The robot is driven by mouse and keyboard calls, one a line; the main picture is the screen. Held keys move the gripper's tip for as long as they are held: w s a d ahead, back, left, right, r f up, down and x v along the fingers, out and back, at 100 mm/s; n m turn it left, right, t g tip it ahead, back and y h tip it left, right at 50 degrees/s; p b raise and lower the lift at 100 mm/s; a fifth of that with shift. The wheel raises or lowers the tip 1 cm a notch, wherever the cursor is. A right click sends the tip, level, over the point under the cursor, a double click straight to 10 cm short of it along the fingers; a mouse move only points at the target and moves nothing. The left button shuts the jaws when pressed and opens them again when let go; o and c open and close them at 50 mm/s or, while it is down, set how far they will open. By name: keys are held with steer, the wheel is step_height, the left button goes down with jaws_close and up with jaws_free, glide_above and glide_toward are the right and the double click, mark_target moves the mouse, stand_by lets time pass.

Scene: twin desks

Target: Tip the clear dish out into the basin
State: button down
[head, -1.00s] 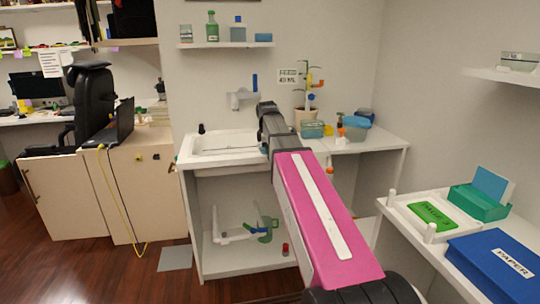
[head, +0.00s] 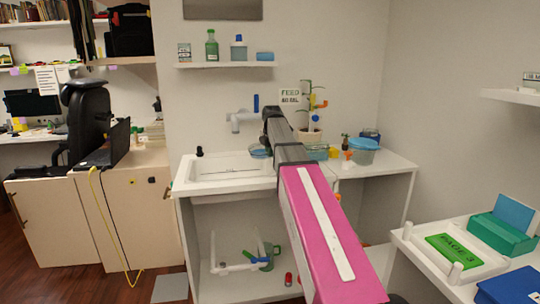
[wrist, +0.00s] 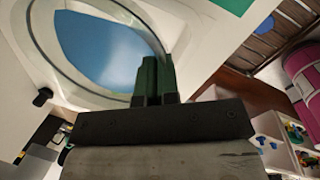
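The clear dish (head: 260,151) shows at the right end of the white basin (head: 225,178), left of my arm's far end. In the wrist view the dish (wrist: 105,50) fills the upper left as a large clear oval with blue contents. My gripper (wrist: 155,65) has its two dark green fingers close together at the dish's near rim, and they look shut on it. In the head view my arm hides the fingertips. The dish looks nearly level; whether it touches the basin rim I cannot tell.
A grey tap with a blue handle (head: 243,117) is on the wall behind the basin. A potted plant (head: 310,115), a blue-lidded tub (head: 363,150) and small containers stand on the counter to the right. A shelf with bottles (head: 225,64) hangs above.

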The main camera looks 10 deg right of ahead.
steer(key=shift+f, duration=0.1)
stand_by(0.3)
steer(key=shift+a+f+h, duration=0.1)
steer(key=shift+f+h, duration=0.7)
steer(key=shift+f, duration=0.3)
steer(key=shift+a+r+t+h, duration=0.25)
steer(key=shift+r+h, duration=0.4)
steer(key=shift+h, duration=0.3)
steer(key=shift+a+r+t+h, duration=0.25)
steer(key=shift+r+h, duration=0.4)
steer(key=shift+h, duration=0.3)
steer(key=shift+s+a+r+n+h, duration=0.1)
steer(key=shift+a+r+n+h, duration=0.3)
steer(key=shift+h, duration=0.5)
steer(key=shift+s+a+r+t+h, duration=0.15)
steer(key=shift+a+r+h, duration=0.25)
steer(key=shift+h, duration=0.35)
steer(key=shift+w+a+r+t+h, duration=0.15)
steer(key=shift+a+r+h, duration=0.15)
steer(key=shift+h, duration=0.45)
steer(key=shift+s+a+r+h, duration=0.1)
steer(key=shift+s+a+h, duration=0.05)
steer(key=shift+a+h, duration=0.55)
steer(key=shift+d, duration=0.1)
